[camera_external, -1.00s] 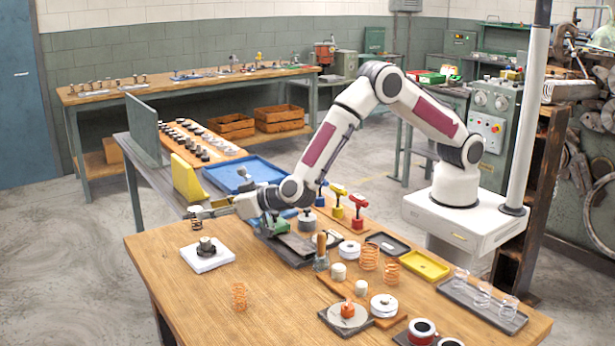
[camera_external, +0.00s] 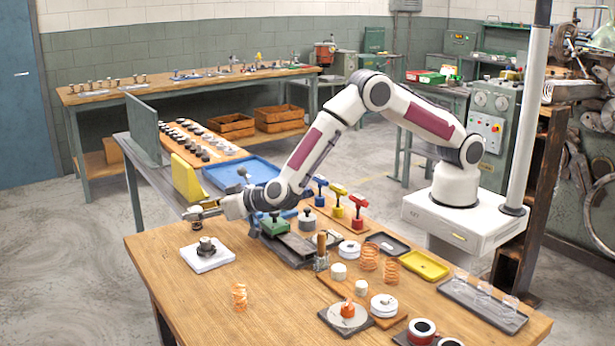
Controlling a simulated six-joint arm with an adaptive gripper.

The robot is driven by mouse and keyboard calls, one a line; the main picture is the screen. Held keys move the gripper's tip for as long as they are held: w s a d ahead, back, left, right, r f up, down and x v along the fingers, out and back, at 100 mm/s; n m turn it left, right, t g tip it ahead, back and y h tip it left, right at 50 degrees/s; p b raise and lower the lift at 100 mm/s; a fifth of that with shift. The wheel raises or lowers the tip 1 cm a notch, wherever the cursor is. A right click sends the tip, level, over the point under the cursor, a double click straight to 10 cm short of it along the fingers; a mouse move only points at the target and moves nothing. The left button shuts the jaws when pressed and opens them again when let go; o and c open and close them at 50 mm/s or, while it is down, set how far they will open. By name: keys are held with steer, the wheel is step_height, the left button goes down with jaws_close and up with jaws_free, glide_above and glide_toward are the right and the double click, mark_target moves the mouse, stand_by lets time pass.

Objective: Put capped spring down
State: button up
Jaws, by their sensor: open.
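My gripper (camera_external: 194,213) is at the left edge of the wooden table, above and behind the white block. Its jaws are open. A small dark coil-like thing (camera_external: 196,226) shows just below the jaws; it looks like a spring, but it is too small to tell whether it is capped or touches the jaws. A dark knobbed part (camera_external: 207,247) stands upright on the white block (camera_external: 212,261). An orange copper spring (camera_external: 239,296) stands on the table nearer the camera, apart from my gripper.
The wooden table (camera_external: 190,300) is bare around the copper spring. Two more copper springs (camera_external: 369,257) stand near a yellow tray (camera_external: 425,265). A green-topped fixture (camera_external: 277,227) lies under my arm. A yellow bracket (camera_external: 186,178) and blue tray (camera_external: 215,178) are behind.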

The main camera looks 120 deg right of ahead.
mark_target(195, 209)
steer(key=shift+x, duration=1.2)
jaws_close()
steer(key=shift+r, duration=5)
